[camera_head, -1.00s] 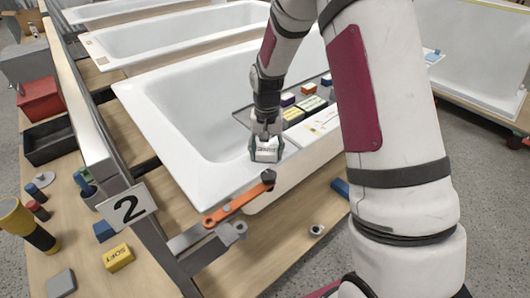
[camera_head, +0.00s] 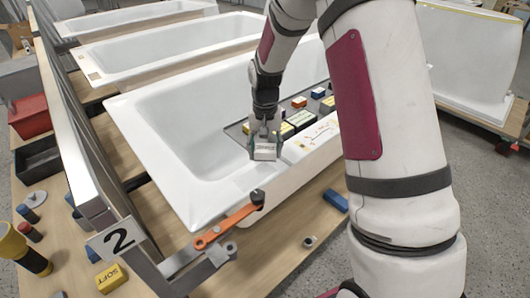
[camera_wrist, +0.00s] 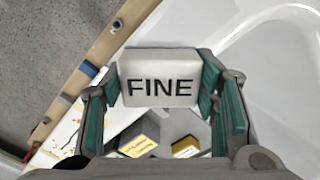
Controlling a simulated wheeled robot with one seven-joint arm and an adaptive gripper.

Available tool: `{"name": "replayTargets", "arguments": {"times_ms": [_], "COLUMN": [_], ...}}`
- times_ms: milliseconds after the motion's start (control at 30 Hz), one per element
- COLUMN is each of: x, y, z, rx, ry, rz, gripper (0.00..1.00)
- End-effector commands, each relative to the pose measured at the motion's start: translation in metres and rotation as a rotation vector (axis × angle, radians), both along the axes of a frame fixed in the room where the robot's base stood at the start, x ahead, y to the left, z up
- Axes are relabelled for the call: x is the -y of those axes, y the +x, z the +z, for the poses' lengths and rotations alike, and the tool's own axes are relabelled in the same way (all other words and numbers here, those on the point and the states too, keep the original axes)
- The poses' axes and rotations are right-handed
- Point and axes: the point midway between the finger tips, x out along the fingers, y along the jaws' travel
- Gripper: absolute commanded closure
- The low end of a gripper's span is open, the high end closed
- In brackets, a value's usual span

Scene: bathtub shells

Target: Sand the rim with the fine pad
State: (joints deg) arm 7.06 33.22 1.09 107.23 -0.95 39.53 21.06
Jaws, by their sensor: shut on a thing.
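My gripper (camera_head: 264,146) is shut on the fine pad, a pale grey block (camera_head: 264,155). In the wrist view the pad (camera_wrist: 158,90) shows the word FINE and sits between the green-lined fingers. The nearest white bathtub shell (camera_head: 160,150) lies under my gripper. The pad is over the tub's near right part, beside the rim (camera_head: 215,192). I cannot tell whether the pad touches the shell; its underside is hidden.
A tray (camera_head: 237,131) with several labelled blocks lies across the tub, right beside my gripper. A yellow SOFT block (camera_head: 110,278) and a number 2 sign (camera_head: 116,238) are at the left.

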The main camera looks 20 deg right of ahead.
Motion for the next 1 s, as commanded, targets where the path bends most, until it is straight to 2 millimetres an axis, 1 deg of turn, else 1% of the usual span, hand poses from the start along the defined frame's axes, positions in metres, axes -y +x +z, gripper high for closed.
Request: {"name": "replayTargets", "arguments": {"times_ms": [33, 100, 233, 800, 867, 967, 1000], "x": [0.0, 0.001, 0.001, 0.0, -0.005, -0.021, -0.028], "y": [-0.002, -0.004, -0.006, -0.007, -0.012, -0.03, -0.039], "z": [0.007, 0.013, 0.02, 0.019, 0.016, 0.008, 0.003], "rx": [0.001, 0.0, 0.0, -0.001, -0.003, -0.004, -0.005], "ry": [0.0, 0.0, 0.0, 0.0, 0.0, 0.0, -0.001], "rz": [0.0, 0.0, 0.0, 0.006, 0.036, 0.157, 0.217], "gripper": [0.72, 0.72, 0.72, 0.72, 0.72, 0.72, 0.72]}}
